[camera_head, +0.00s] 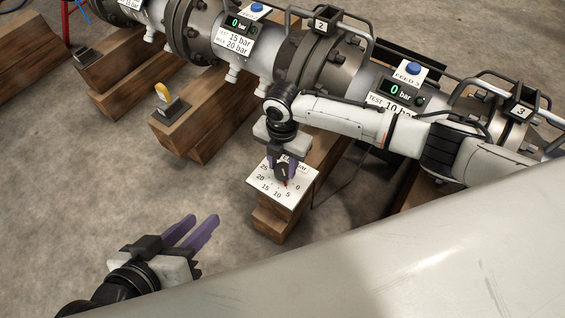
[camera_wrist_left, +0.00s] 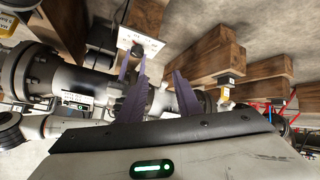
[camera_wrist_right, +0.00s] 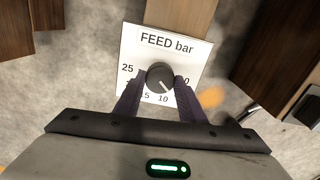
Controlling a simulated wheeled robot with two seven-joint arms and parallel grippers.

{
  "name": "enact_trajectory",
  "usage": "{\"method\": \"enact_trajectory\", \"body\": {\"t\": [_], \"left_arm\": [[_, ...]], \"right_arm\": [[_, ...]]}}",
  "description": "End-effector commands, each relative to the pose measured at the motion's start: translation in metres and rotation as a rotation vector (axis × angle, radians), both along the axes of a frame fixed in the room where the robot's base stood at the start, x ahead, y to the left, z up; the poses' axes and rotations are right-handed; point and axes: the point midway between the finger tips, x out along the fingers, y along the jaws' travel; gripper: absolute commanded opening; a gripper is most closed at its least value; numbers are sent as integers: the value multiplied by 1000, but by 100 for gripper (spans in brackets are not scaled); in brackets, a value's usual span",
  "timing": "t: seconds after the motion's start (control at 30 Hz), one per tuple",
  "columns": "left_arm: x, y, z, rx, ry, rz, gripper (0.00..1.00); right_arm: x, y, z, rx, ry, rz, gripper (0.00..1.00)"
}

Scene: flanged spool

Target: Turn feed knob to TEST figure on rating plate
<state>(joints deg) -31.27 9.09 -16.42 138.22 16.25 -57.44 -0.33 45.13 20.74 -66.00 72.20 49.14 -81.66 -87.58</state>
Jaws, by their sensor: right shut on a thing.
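The dark round feed knob (camera_wrist_right: 160,75) sits on the white "FEED bar" dial plate (camera_wrist_right: 190,50), numbered 0 to 25. My right gripper (camera_wrist_right: 160,88) is shut on the knob, one purple finger on each side. The knob's pale mark points down and slightly right, near or just right of 10; the fingers hide some figures. In the head view, the dial plate (camera_head: 258,181) is on a wooden block. A rating plate (camera_head: 386,103) under a "FEED" label reads TEST 10 bar; its lower line is hidden by my right arm. My left gripper (camera_head: 203,220) is open and empty above the floor.
Another rating plate (camera_head: 236,40) reads TEST 15 bar, MAX 20 bar. The nearby display (camera_head: 396,91) reads 0 bar. Flanged pipe (camera_head: 265,60) rests on wooden blocks along the back. Floor is clear between the grippers.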

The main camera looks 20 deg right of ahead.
Motion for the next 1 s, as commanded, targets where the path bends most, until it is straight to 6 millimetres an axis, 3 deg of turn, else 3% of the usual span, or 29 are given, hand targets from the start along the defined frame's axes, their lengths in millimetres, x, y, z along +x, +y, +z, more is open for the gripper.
{"method": "enact_trajectory", "body": {"t": [0.13,0.4,1.0], "left_arm": [[-3,5,-2,36,28,-1,31],[-10,25,-27,156,116,0,31],[-13,43,-10,123,31,118,31]], "right_arm": [[-1,0,4,-1,4,-62,14],[-2,0,5,-1,6,-252,14],[-1,0,1,-1,4,-560,14]]}}
